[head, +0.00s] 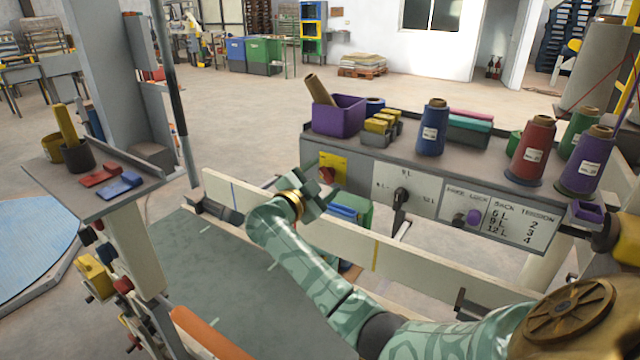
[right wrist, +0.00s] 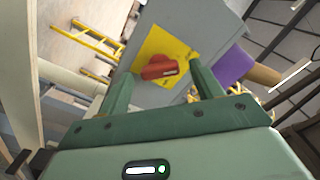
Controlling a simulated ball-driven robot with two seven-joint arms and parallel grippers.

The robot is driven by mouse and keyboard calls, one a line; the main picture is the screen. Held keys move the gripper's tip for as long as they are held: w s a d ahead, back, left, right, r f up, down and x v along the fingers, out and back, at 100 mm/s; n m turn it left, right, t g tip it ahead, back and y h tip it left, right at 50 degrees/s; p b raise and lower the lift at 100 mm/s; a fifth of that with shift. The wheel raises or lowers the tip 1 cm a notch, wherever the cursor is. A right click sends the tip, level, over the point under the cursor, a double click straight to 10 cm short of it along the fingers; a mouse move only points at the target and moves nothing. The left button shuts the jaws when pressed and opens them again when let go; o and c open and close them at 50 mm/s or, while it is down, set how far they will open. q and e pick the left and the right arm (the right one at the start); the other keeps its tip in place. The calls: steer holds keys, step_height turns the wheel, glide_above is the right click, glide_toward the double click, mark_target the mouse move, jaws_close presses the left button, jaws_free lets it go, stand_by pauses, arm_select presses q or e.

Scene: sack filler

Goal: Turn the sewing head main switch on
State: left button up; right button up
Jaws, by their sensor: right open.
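The main switch is a red rotary knob (head: 327,174) on a yellow plate (head: 340,162) at the left end of the grey control panel (head: 365,180). In the right wrist view the knob (right wrist: 159,68) lies across its yellow plate (right wrist: 160,45), with marks too small to read. My right gripper (head: 317,180) is open and empty, just in front of the knob. In the right wrist view its two green fingers (right wrist: 161,80) stand either side of the knob, apparently not touching it. My left gripper is out of view.
A pale rail (head: 410,258) runs below the panel.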

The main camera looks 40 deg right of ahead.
steer(key=c, duration=1)
